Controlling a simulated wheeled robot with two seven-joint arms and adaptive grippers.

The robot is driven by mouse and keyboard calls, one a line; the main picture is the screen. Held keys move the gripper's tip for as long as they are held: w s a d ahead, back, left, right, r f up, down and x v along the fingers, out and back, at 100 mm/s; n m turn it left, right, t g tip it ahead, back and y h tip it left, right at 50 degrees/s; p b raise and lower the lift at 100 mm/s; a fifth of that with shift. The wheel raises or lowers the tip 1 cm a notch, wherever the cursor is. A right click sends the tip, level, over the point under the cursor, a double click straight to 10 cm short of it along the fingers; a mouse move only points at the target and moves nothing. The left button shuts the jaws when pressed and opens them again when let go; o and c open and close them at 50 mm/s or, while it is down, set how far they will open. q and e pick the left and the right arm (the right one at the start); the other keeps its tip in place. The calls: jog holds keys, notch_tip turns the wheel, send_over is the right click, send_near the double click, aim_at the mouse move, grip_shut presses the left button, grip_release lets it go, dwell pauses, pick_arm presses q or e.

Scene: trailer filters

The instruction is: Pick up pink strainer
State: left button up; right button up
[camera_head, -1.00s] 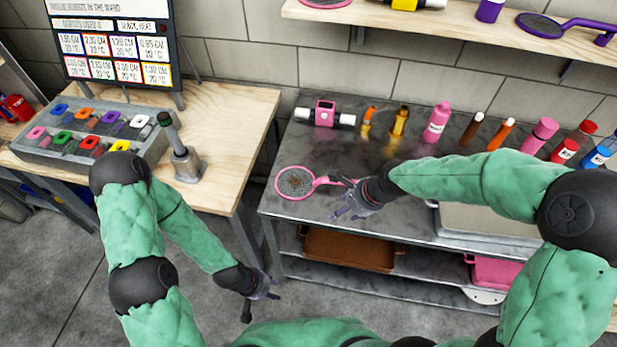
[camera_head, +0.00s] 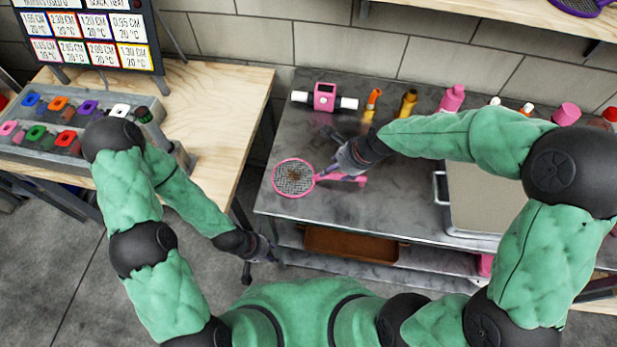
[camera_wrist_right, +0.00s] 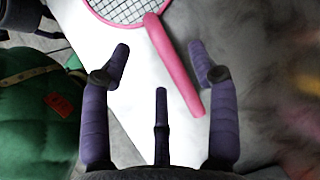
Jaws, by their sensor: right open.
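The pink strainer (camera_head: 293,178) lies on the grey metal table (camera_head: 410,215), its round mesh to the left and its handle pointing right. Brown bits show in the mesh in the head view. My right gripper (camera_head: 335,155) is over the handle, its fingers spread. In the right wrist view the pink strainer's handle (camera_wrist_right: 172,62) runs between the open fingers of my right gripper (camera_wrist_right: 160,75), and no finger visibly closes on it. My left gripper (camera_head: 262,262) hangs low in front of the gap between the tables; its fingers are too small to judge.
A pink device with white ends (camera_head: 325,97) and several bottles stand behind the strainer. A metal tray (camera_head: 485,200) is at the right. A wooden table (camera_head: 215,110) with a rack of coloured items (camera_head: 60,140) stands left. A shelf is above.

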aim_at(327, 177)
jog(key=shift+w+a+f, duration=0.15)
jog(key=shift+w+f, duration=0.05)
jog(key=shift+f, duration=0.25)
jog(key=shift+a+f+b, duration=0.15)
jog(key=shift+f+b, duration=0.2)
jog(key=shift+f, duration=0.05)
jog(key=x, duration=0.1)
jog(key=b+x, duration=0.2)
jog(key=shift+s+f, duration=0.2)
jog(key=shift+f, duration=0.15)
jog(key=shift+w+a+f, duration=0.2)
jog(key=shift+a+f, duration=0.05)
jog(key=shift+f, duration=0.05)
jog(key=shift+r, duration=0.1)
jog(key=shift+c, duration=0.3)
grip_shut()
